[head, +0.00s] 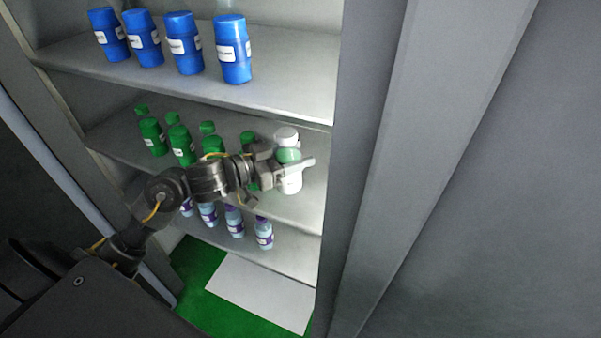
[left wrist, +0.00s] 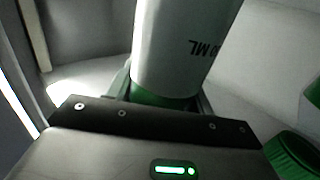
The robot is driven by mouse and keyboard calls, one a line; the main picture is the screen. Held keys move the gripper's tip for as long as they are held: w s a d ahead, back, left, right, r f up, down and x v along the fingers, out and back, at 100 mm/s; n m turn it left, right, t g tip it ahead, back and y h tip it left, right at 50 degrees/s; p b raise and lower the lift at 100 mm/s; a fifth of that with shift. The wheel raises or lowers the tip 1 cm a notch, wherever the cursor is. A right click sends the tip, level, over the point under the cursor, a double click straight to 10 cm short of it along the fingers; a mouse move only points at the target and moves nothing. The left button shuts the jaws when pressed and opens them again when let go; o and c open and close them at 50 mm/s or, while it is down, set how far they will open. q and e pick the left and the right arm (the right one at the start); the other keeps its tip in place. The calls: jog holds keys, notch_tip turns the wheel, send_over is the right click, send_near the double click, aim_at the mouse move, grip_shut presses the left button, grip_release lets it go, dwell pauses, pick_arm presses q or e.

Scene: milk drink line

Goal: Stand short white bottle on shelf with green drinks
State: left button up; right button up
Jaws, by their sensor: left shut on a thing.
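A short white bottle (head: 290,183) with a green band and a white cap is at the right end of the middle shelf (head: 262,212), beside the row of green drinks (head: 181,145). My left gripper (head: 291,164) is shut around its middle, and the bottle looks roughly upright. I cannot tell whether its base touches the shelf. In the left wrist view the white bottle (left wrist: 182,55) rises from between the fingers, with upside-down "ML" print. A green drink's cap (left wrist: 292,155) shows at the lower right there. My left arm hides part of the green drinks. My right gripper is not in view.
Blue bottles (head: 184,45) stand in a row on the upper shelf (head: 290,85). Small purple-labelled bottles (head: 235,222) stand on the lower shelf (head: 293,263). The cabinet's side wall (head: 350,150) is close to the right of the white bottle, with a narrow gap.

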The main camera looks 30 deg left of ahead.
pick_arm(q)
jog(key=shift+w+d+f, duration=0.1)
jog(key=shift+w+f, duration=1.05)
jog(key=shift+f, duration=0.25)
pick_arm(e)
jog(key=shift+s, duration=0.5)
pick_arm(q)
jog(key=f, duration=0.3)
jog(key=shift+w+f+p, duration=0.2)
jog(key=shift+f+p, duration=0.05)
jog(key=shift+p, duration=0.1)
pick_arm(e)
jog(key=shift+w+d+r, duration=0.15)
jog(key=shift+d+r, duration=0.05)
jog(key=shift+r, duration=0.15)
pick_arm(q)
jog(key=shift+f, duration=0.15)
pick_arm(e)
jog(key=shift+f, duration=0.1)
pick_arm(q)
jog(key=o, duration=1.2)
jog(key=shift+c, duration=0.2)
